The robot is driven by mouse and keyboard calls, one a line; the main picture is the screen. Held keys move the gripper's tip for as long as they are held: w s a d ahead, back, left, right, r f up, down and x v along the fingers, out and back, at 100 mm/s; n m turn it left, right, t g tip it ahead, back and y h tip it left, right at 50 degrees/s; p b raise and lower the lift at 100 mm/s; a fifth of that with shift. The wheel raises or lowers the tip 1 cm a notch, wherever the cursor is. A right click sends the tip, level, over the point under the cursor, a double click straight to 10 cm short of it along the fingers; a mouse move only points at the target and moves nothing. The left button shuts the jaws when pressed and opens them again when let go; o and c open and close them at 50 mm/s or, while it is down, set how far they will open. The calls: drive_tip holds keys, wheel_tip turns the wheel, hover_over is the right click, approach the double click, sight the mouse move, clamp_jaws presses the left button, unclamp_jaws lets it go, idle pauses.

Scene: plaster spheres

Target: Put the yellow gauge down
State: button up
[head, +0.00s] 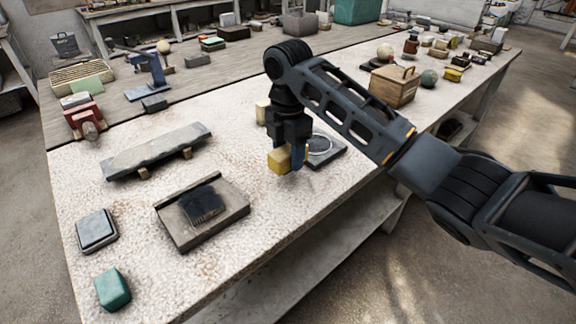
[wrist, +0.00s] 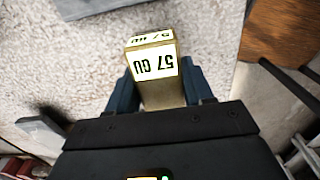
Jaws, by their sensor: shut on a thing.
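The yellow gauge (head: 279,159) is a small block held at the end of my arm in the head view. My gripper (head: 290,160) is shut on it, with dark blue fingers at its sides. In the wrist view the gauge (wrist: 158,75) is brassy with white labels, one reading "57 GU" upside down, between the fingers of my gripper (wrist: 163,90). The gauge looks a little above the pale worktop (head: 250,228), but I cannot tell for sure whether it touches.
A dark square plate with a ring (head: 325,148) lies just right of the gauge. A pale yellow block (head: 262,112) stands behind it. A tray with a dark block (head: 170,216) is at front left. A wooden box (head: 392,86) stands back right. Clear worktop lies in front of the gauge.

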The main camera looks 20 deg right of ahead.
sight(288, 167)
drive_tip(key=shift+a+f, duration=0.1)
drive_tip(key=shift+f, duration=1.9)
drive_tip(key=shift+f, duration=0.2)
drive_tip(key=o, duration=0.9)
drive_tip(key=shift+o, duration=0.2)
wheel_tip(288, 167, up, 12)
drive_tip(key=shift+f, duration=0.15)
drive_tip(key=shift+r+p, duration=0.35)
